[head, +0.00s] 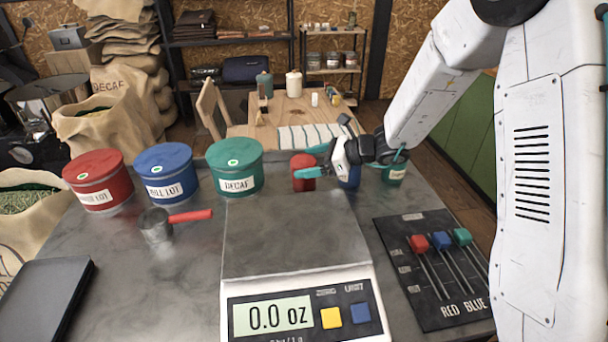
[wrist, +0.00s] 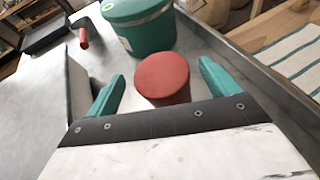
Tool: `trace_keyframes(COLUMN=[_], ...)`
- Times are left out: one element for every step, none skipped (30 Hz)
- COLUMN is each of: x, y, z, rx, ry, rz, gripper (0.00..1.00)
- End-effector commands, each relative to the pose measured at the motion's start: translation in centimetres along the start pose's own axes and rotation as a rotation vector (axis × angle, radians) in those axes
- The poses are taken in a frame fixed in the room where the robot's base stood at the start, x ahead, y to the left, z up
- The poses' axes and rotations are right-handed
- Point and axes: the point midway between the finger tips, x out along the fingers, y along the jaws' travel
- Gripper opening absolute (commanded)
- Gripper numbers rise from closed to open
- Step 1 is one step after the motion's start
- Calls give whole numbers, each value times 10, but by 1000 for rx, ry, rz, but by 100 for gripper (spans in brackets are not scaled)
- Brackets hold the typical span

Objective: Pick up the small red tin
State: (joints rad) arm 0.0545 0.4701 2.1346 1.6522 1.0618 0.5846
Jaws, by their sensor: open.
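The small red tin (head: 303,171) stands upright on the grey counter, behind the scale and to the right of the large green tin. In the wrist view its round red lid (wrist: 162,76) lies between the two teal fingers. My gripper (head: 318,161) is open, with one finger in front of the tin and one behind it in the head view. In the wrist view my gripper (wrist: 160,88) shows a gap between each finger and the tin.
Close by stand a large green tin (head: 236,168), a small blue tin (head: 349,178) and a small green tin (head: 394,174). The scale (head: 290,245) reads 0.0 oz, its plate empty. A slider panel (head: 425,290) lies at right; a red-handled scoop (head: 158,228) sits at left.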

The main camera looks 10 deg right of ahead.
Motion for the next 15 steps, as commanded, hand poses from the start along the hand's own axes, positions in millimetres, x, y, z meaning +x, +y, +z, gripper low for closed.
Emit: trace_keyframes(x=[9,14,20,25,29,33,36,37,38,38,37,37,37,37,37], y=[0,0,-1,-1,-1,-1,-1,-1,-1,-2,-2,-2,-2,-2,-2], z=[0,0,0,0,0,0,0,0,0,0,0,0,0,0,0], rx=[0,-1,-1,0,0,0,0,0,0,0,0,0,0,0,-1], ry=[1,1,0,0,1,1,1,1,0,0,0,0,0,0,0], rz=[5,5,5,5,5,4,3,3,2,2,2,2,2,2,2], gripper=[87,87,87,87,87,87,87,87,87,87,87,87,87,84,73])
